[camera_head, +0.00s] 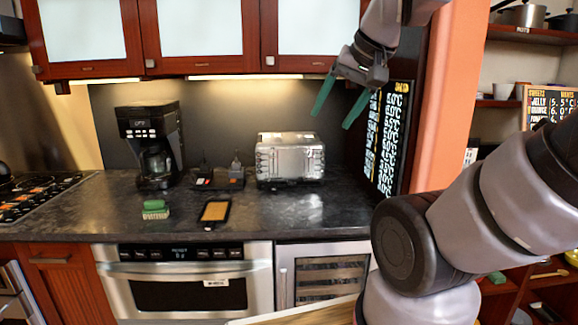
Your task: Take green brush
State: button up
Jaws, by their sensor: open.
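A green brush (155,208) lies on the dark countertop (260,215), left of the middle and near the front edge, below the coffee maker. It is small in the picture, with a darker green top over a lighter green lower part. My gripper (333,108) is open and empty, with two green fingers pointing down and to the left. It is high above the counter, to the upper right of the brush and well apart from it.
A coffee maker (150,145), toaster (290,160) and small items (218,180) stand behind. Upper cabinets (205,38) overhang the counter. A menu board (388,138) leans at the right wall; a stove (38,195) is left.

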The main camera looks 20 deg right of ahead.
aim_at(154, 208)
jog(key=i+j, duration=0.2)
jog(key=j, duration=0.2)
jog(key=i+j+u, duration=0.1)
jog(key=j, duration=0.3)
jog(key=i+j, duration=0.25)
jog(key=j, duration=0.15)
jog(key=i+j+u, duration=0.15)
jog(key=j, duration=0.25)
